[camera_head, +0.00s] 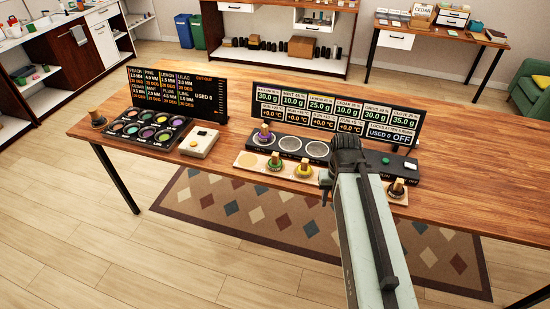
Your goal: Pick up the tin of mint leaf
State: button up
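My arm reaches in from the lower right, and my gripper (347,146) is over the dark station on the wooden table (230,205). Its fingers cannot be made out, and it hides part of the station behind it. Small knobbed containers stand near it: a purple one (264,134), a green one (275,163), a yellow one (304,169) and a dark one (397,188) to the right. No name can be read on them, so I cannot tell which is the mint leaf tin. Nothing shows clearly held.
A palette of coloured wells (143,131) and a beige device (199,143) stand at the left. A knobbed piece (97,119) stands near the left edge. Two upright display boards, one left (176,94) and one right (338,115), stand behind. Bare table lies between them.

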aim_at(275, 164)
jog(key=k, duration=0.45)
jog(key=z, duration=0.95)
jog(key=i, duration=1.8)
jog(key=u, duration=4.5)
